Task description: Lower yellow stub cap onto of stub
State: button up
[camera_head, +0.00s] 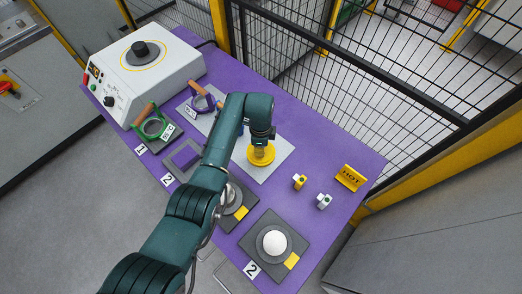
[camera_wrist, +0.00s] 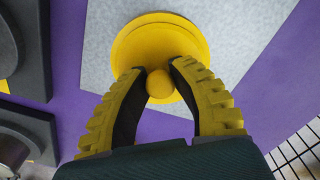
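The yellow stub cap (camera_wrist: 190,38) is a round, stepped disc with a ball-shaped knob. In the wrist view it is at top centre over a light grey plate. In the head view the cap (camera_head: 261,157) is directly below my gripper (camera_head: 261,142). My gripper's yellow ribbed fingers (camera_wrist: 159,70) close in on both sides of the knob and appear to grip it. I cannot tell whether the cap rests on the plate or hangs just above it. No bare stub shows under the cap; whatever is beneath it is hidden.
The grey plate (camera_head: 283,150) lies on the purple table (camera_head: 330,150). To the right are small yellow and white blocks (camera_head: 299,181) and a yellow HOT sign (camera_head: 351,177). A dark pad with a white dome (camera_head: 275,243) is in front. A mesh fence (camera_head: 330,80) stands behind.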

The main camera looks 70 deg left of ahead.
grip_shut()
jog(key=shift+r, duration=0.1)
